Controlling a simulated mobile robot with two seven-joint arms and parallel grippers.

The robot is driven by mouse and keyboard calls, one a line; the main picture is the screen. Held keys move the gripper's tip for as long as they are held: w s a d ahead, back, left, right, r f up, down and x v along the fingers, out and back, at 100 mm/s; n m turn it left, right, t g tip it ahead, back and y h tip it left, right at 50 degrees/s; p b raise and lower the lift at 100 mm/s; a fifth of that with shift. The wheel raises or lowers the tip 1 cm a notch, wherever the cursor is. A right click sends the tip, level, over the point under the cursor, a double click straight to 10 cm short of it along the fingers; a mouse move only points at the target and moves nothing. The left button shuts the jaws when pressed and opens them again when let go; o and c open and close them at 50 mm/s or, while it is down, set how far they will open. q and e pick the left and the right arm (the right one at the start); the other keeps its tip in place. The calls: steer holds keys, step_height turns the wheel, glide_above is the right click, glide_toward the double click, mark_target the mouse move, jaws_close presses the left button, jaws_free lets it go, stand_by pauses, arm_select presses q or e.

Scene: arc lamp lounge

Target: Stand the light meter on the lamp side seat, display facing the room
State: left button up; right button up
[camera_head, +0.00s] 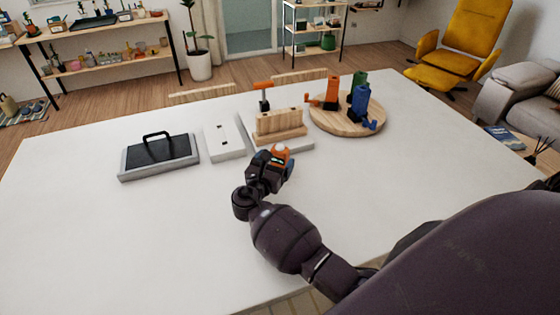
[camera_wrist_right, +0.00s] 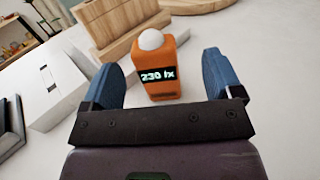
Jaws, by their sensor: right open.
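The light meter (camera_head: 280,150) is an orange block with a white dome on top. It stands upright on the white table, and in the right wrist view the light meter (camera_wrist_right: 160,78) shows a black display reading "230 lx" toward that camera. My right gripper (camera_head: 273,163) is at the meter. In the wrist view the blue fingers of the right gripper (camera_wrist_right: 164,82) are apart, one on each side of the meter, with gaps between. I cannot tell which place is the lamp side seat. My left gripper is not in view.
Behind the meter is a slotted wooden block (camera_head: 279,125) on a pale base. A round wooden board (camera_head: 347,121) with orange, green and blue clamp-like items lies to the right. A white box (camera_head: 224,140) and a black-topped case (camera_head: 159,157) stand left. The table's front left (camera_head: 110,240) is clear.

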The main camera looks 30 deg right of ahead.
mark_target(277, 155)
steer(key=shift+w+d+f+b, duration=0.2)
steer(key=shift+w+d+b, duration=0.6)
steer(key=shift+b, duration=0.1)
steer(key=shift+w+d+f+b, duration=0.2)
steer(key=shift+w+d+b, duration=0.45)
steer(key=shift+d+b, duration=0.2)
steer(key=shift+w+d, duration=0.25)
steer(key=shift+d, duration=0.1)
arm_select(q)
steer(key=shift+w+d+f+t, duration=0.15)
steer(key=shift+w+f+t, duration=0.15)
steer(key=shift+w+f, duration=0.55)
arm_select(e)
steer(key=shift+r, duration=0.15)
steer(key=c, duration=1.2)
